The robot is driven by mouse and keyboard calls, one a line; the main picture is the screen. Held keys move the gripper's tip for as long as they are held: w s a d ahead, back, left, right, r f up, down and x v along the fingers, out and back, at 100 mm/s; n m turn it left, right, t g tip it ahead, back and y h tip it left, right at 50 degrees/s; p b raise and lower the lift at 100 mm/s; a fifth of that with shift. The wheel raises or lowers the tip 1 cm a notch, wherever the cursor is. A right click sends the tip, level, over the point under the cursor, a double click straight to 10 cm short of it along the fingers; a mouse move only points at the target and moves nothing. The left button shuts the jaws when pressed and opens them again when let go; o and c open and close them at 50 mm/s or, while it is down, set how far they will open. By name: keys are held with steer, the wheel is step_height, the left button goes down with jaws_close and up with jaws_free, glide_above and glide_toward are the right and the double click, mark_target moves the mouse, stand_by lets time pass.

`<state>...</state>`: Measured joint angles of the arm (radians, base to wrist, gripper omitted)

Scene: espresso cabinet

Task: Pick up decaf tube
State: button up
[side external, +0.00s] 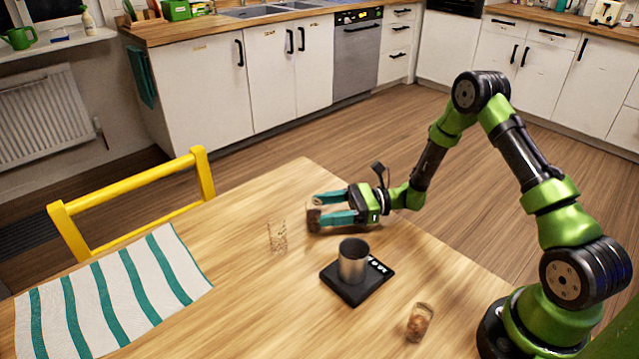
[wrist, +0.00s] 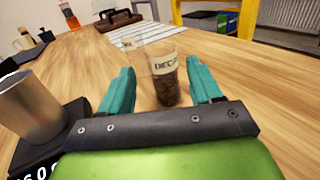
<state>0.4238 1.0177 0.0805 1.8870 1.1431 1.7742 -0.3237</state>
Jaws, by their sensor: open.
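The decaf tube (wrist: 167,86) is a clear tube with dark contents and a pale label reading "DEC", the rest of the word cut off. In the wrist view it stands upright between the teal fingers of my gripper (wrist: 163,90), with a visible gap on each side. In the side view the tube (side external: 313,214) is at the fingertips of my gripper (side external: 326,208), which is low over the table and open. The near finger partly covers the tube there.
A metal cup (side external: 353,260) stands on a black scale (side external: 350,288) close to my gripper. An empty-looking glass (side external: 278,236) is beyond the tube. Another tube with brown contents (side external: 419,322) stands near the front. A striped cloth (side external: 110,290) and yellow chair (side external: 130,195) are left.

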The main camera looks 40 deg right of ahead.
mark_target(307, 211)
steer(key=x, duration=0.5)
steer(key=shift+w, duration=0.2)
